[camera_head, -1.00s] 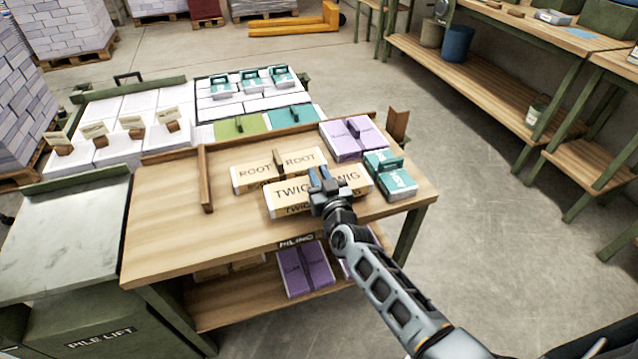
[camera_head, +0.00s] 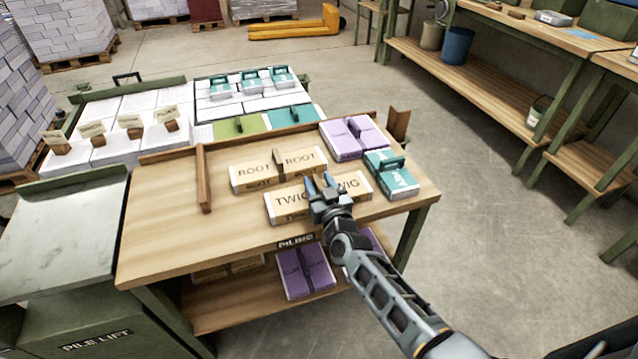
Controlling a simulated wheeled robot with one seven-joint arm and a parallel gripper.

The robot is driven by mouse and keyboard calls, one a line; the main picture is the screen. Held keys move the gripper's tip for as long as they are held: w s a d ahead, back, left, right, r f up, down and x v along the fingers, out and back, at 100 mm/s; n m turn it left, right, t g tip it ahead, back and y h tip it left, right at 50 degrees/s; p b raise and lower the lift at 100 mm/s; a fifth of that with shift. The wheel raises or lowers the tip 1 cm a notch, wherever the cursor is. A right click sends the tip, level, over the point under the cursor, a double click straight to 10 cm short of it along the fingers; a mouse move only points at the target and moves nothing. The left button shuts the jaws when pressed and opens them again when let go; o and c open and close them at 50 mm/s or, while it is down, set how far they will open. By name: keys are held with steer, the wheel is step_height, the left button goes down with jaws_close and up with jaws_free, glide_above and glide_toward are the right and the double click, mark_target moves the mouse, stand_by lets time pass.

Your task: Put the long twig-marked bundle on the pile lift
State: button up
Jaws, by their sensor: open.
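The long bundle marked TWIG (camera_head: 290,205) lies flat on the wooden piling table, near its front edge. My gripper (camera_head: 321,184) is open over the middle of this bundle, with its blue fingertips at the bundle's middle; it hides part of the lettering. I cannot tell whether the fingers touch it. The pile lift (camera_head: 60,245), a green cabinet with a pale grey top, stands at the left of the table. The visible part of its top is bare.
A ROOT bundle (camera_head: 252,176) lies just behind the TWIG one. A purple bundle (camera_head: 343,145) and a teal bundle (camera_head: 398,182) lie to the right. A wooden divider (camera_head: 204,178) stands on the table (camera_head: 160,215); the table's left part is clear. More bundles fill the lower shelf.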

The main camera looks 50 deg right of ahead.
steer(key=shift+r, duration=0.1)
steer(key=shift+s+a, duration=0.1)
steer(key=shift+s, duration=0.05)
steer(key=v, duration=1.1)
steer(key=shift+s+a, duration=0.2)
steer(key=shift+s, duration=0.05)
